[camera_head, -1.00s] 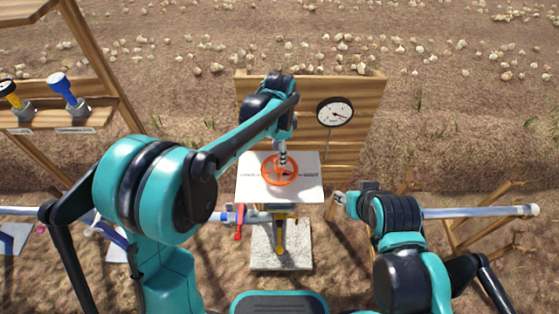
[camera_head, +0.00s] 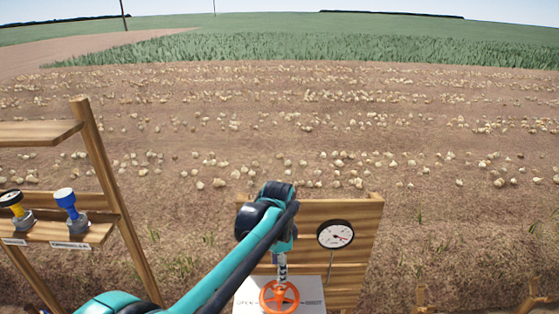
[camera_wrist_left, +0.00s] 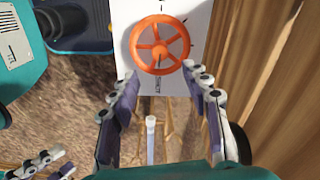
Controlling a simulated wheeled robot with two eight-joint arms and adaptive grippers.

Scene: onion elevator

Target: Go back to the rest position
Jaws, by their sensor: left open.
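My left gripper (camera_head: 282,268) is above the orange handwheel (camera_head: 279,297) in the head view, its arm reaching in from the bottom left. In the left wrist view, my left gripper (camera_wrist_left: 160,72) is open and empty, its two fingers apart. The orange handwheel (camera_wrist_left: 160,45) lies just beyond the fingertips, on a white plate (camera_wrist_left: 125,20) with lettering. Contact with the wheel cannot be judged. Finger parts of my right gripper (camera_wrist_left: 48,165) seem to show at the lower left of the wrist view. The right arm is out of the head view.
A wooden panel (camera_head: 350,275) with a round gauge (camera_head: 335,235) stands behind the wheel. At left, a wooden shelf (camera_head: 70,232) holds blue (camera_head: 67,203) and yellow (camera_head: 14,205) handled parts. Onions lie across the open field beyond.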

